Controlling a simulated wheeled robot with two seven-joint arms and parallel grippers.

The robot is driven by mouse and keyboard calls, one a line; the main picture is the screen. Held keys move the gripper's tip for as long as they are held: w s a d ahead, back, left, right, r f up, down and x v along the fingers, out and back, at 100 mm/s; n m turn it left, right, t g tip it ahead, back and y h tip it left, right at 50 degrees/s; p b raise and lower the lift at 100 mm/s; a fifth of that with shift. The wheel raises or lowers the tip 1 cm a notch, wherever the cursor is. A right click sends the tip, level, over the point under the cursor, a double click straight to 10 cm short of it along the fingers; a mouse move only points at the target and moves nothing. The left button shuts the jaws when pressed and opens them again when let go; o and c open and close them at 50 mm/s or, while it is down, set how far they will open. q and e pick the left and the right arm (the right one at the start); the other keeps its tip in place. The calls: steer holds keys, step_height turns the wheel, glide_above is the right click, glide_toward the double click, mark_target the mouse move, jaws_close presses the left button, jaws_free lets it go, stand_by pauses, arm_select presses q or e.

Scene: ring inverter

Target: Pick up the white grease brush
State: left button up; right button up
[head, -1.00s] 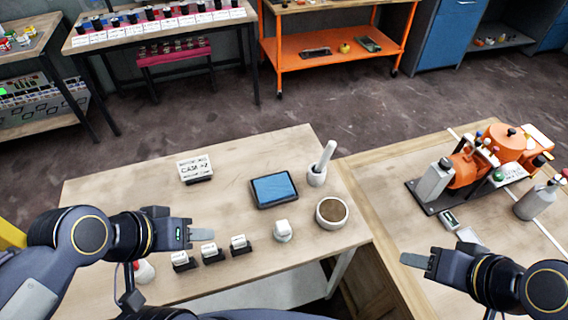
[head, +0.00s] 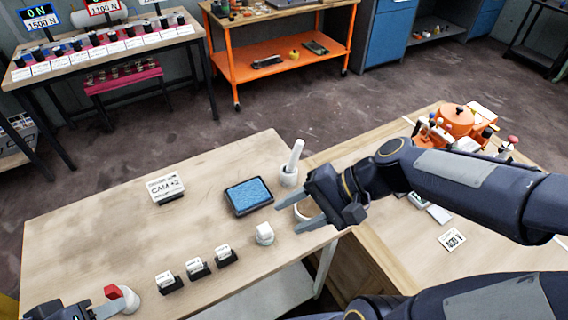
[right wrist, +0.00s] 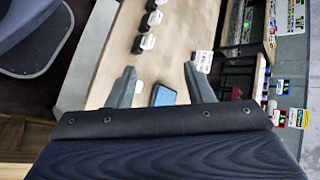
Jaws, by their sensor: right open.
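The white grease brush, as I take it, is the white handle (head: 295,155) standing slightly tilted in a small white cup (head: 288,177) near the table's right back corner in the head view. My right gripper (head: 300,208) is open and empty, in front of this cup. It partly covers the round pot (head: 301,212). In the right wrist view its two fingers (right wrist: 160,70) are spread apart, and I cannot make out the brush there. My left gripper (head: 105,306) is at the bottom left beside a red-and-white object (head: 130,298); its jaws are unclear.
A blue-topped tray (head: 249,196) lies left of the cup. A CAM sign (head: 166,187) stands at the back. Orange equipment (head: 460,120) is on the right bench.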

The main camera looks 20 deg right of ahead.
steer(key=w+f+m+t+y, duration=0.2)
steer(key=w+m+y, duration=0.1)
steer(key=w+m, duration=0.35)
steer(key=m+t+h+b, duration=0.1)
steer(key=m+t+h, duration=0.4)
steer(key=m+t, duration=0.95)
glide_toward(298, 155)
steer(key=w+r+m+g, duration=0.2)
steer(key=w+m+g, duration=0.1)
steer(key=w+g, duration=0.1)
steer(key=x, duration=0.2)
steer(key=p+x, duration=0.1)
steer(key=x, duration=0.3)
steer(key=shift+a+r+p, duration=0.25)
steer(key=shift+p, duration=0.15)
steer(key=shift+w+a+f, duration=0.1)
steer(key=shift+w+a, duration=0.15)
steer(key=shift+w, duration=0.2)
jaws_close()
